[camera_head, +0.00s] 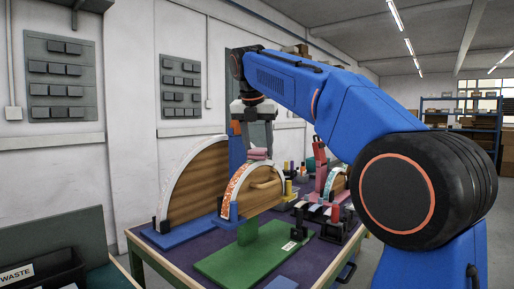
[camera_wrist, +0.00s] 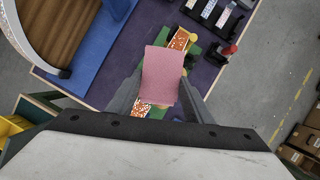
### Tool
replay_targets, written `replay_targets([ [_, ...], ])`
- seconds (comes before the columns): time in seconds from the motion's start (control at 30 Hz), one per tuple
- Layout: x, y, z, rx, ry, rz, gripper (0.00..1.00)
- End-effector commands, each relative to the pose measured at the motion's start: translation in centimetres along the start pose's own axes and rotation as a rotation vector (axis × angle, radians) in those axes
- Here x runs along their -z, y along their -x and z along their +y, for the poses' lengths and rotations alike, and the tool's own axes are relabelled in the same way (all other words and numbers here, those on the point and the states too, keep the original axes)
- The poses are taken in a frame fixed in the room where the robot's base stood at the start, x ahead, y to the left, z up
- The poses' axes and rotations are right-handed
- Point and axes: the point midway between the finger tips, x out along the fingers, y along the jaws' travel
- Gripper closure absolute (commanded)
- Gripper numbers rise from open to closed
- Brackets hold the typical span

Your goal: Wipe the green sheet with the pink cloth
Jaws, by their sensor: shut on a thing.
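The pink cloth (camera_head: 258,154) is folded and held between the fingers of my gripper (camera_head: 258,146), which point down. In the wrist view the cloth (camera_wrist: 163,75) covers the middle of an arc's orange glittery strip (camera_wrist: 180,40). The cloth is at or just above the top of that wooden arc (camera_head: 255,197); I cannot tell whether it touches. The green sheet (camera_head: 232,262) appears as a flat green board under the arc, on the purple table top. In the wrist view only small parts of green show beside the strip, the rest hidden by cloth and gripper.
A larger wooden arc (camera_head: 199,185) with a white rim stands on a blue board (camera_head: 178,236) to the left. Black holders with small coloured items (camera_head: 335,220) stand to the right. A black waste bin (camera_head: 40,272) is at the lower left.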

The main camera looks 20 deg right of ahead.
Motion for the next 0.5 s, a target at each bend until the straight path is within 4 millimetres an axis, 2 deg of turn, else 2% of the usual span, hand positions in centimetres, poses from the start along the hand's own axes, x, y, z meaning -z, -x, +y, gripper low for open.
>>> replay_targets([
  [0.5,-1.16,-0.57,-0.48,0.002,-0.001,0.001,0.72],
])
